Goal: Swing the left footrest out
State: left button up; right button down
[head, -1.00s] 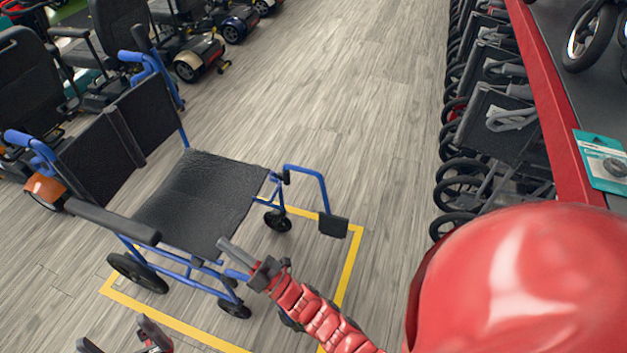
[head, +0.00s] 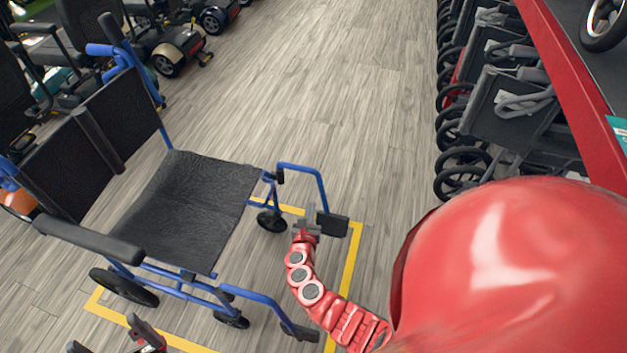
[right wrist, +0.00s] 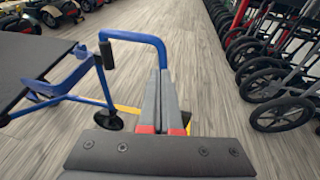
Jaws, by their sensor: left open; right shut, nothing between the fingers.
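The wheelchair with a blue frame and black seat (head: 200,195) faces right. Its left footrest (head: 305,167) is the far one, a bent blue tube with a black footplate (head: 332,225), pointing forward. The near footrest (head: 255,296) also points forward. My right gripper (head: 309,213) is shut and empty, just left of the far footplate; I cannot tell whether they touch. In the right wrist view its fingers (right wrist: 165,95) stand in front of the left footrest tube (right wrist: 135,37), hiding its lower end. My left gripper (head: 105,335) is open at the bottom left, partly out of frame.
Yellow floor tape (head: 352,262) surrounds the chair. Folded wheelchairs (head: 500,105) line the right, beside a red-edged shelf (head: 560,85). Mobility scooters (head: 170,45) stand at the upper left. The floor (head: 330,80) between is clear.

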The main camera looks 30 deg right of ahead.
dwell(0.3)
jog(key=b, duration=0.6)
send_near(317, 176)
jog(key=x, duration=0.5)
jog(key=shift+w+f, duration=0.2)
jog(key=shift+f, duration=0.05)
jog(key=shift+x, duration=0.8)
jog(key=shift+r, duration=0.25)
